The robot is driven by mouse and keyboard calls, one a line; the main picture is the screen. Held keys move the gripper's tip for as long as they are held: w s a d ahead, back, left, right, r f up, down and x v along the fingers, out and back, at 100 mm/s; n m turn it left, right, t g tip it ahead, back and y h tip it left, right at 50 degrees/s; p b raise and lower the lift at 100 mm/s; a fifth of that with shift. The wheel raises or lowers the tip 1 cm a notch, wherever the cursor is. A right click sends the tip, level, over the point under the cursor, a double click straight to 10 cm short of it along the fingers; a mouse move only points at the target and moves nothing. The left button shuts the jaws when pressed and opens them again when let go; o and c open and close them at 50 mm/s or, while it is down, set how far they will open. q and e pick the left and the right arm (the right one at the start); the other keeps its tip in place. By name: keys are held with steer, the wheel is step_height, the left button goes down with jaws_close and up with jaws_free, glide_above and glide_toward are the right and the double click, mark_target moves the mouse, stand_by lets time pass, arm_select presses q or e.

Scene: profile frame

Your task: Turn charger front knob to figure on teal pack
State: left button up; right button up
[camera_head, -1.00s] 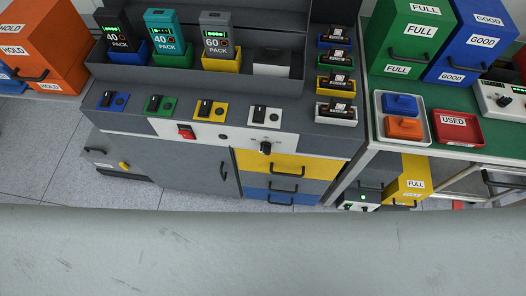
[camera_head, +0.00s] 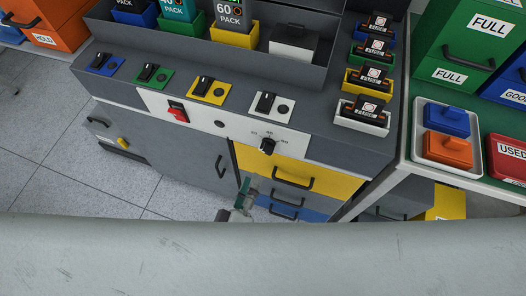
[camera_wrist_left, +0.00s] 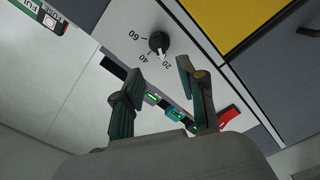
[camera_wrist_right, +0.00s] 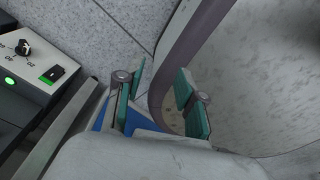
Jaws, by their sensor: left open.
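The black front knob (camera_head: 267,146) sits on the white panel of the charger bench (camera_head: 300,76). In the left wrist view the knob (camera_wrist_left: 158,43) has 20, 40 and 60 around it, and its white pointer mark faces 20. The teal pack (camera_head: 178,10) stands in the green holder, its top cut off and its figure barely readable. My left gripper (camera_head: 248,196) is below the knob. In the left wrist view its open fingers (camera_wrist_left: 158,72) point toward the knob, apart from it. My right gripper (camera_wrist_right: 160,82) is open and empty, away from the knob.
A red switch (camera_head: 177,112) is on the same panel, left of the knob. Yellow and blue drawers with handles (camera_head: 293,181) lie below. A row of black switches runs along the ledge above. A table with a white tray (camera_head: 417,150) stands at right.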

mark_target(264, 152)
arm_select(q)
steer(key=b+x, duration=0.1)
steer(key=x, duration=0.8)
steer(key=shift+w+d+f, duration=0.1)
steer(key=shift+w, duration=0.15)
jaws_close()
